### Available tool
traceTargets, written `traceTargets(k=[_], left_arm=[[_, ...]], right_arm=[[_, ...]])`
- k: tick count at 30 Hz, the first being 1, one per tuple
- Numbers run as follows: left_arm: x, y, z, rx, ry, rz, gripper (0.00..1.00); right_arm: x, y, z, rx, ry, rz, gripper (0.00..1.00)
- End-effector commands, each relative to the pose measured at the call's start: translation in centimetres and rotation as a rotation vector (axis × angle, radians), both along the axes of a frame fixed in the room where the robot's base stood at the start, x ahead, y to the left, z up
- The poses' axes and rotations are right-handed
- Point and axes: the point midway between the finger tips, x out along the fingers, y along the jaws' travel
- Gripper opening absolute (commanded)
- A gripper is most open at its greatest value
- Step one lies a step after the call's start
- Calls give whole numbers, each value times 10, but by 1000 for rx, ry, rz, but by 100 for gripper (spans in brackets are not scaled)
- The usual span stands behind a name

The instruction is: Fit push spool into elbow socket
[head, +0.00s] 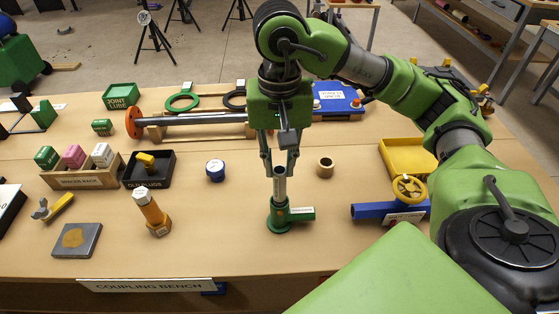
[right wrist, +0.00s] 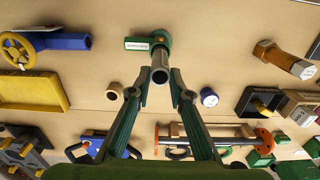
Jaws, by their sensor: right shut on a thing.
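A grey metal push spool (head: 279,186) stands upright between the fingertips of my right gripper (head: 279,166), which is shut on its upper part. The spool's open top end faces the camera in the right wrist view (right wrist: 159,75). The green elbow (head: 280,221) stands on the bench directly below, with a labelled side arm pointing right. The spool's lower end meets the elbow's upright socket; how deep it sits, I cannot tell. The elbow also shows in the right wrist view (right wrist: 163,42). My left gripper is not in view.
A wooden ring (head: 325,166) and a blue pipe with a yellow valve wheel (head: 408,188) are to the right. A pipe with an orange flange (head: 134,123) lies behind.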

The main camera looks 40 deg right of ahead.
Motion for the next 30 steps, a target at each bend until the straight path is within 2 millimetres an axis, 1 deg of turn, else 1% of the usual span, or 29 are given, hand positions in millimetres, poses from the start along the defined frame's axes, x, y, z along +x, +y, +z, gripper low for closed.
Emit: traceTargets(k=[7,8,9,10,19,22,26,30], left_arm=[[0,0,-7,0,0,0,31],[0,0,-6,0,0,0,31],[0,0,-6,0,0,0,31],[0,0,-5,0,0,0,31],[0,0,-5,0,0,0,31],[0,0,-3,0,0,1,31],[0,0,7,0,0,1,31],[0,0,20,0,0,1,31]], right_arm=[[0,0,-7,0,0,0,0],[0,0,-6,0,0,0,21],[0,0,-6,0,0,0,32],[0,0,-5,0,0,0,38],[0,0,-5,0,0,0,38],[0,0,-2,0,0,0,38],[0,0,8,-1,-1,0,38],[0,0,24,0,-1,0,38]])
